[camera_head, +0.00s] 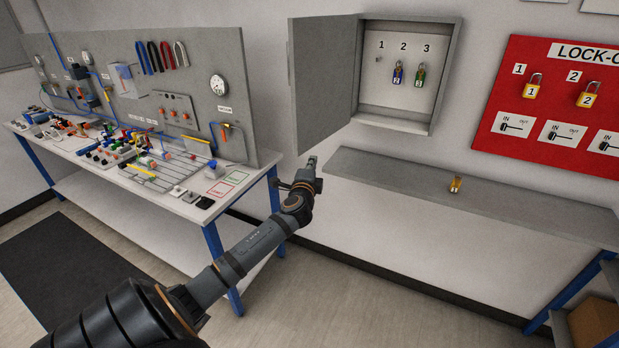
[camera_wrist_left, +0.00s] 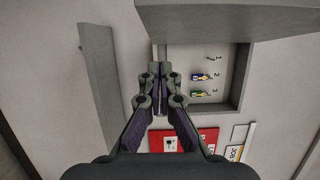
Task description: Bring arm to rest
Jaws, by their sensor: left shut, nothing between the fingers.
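My left arm reaches in from the lower left in the head view. Its gripper (camera_head: 311,162) is in front of the wall, below the open key cabinet and left of the grey shelf (camera_head: 390,180). In the left wrist view the gripper (camera_wrist_left: 160,76) has its fingertips together with nothing between them. My right gripper is not in view.
The grey cabinet (camera_head: 448,75) has its door (camera_head: 322,80) swung open; padlocks hang at 2 and 3. A yellow padlock (camera_head: 455,184) stands on the shelf. A red lock-out board (camera_head: 495,100) is at right. A cluttered workbench (camera_head: 225,205) is at left.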

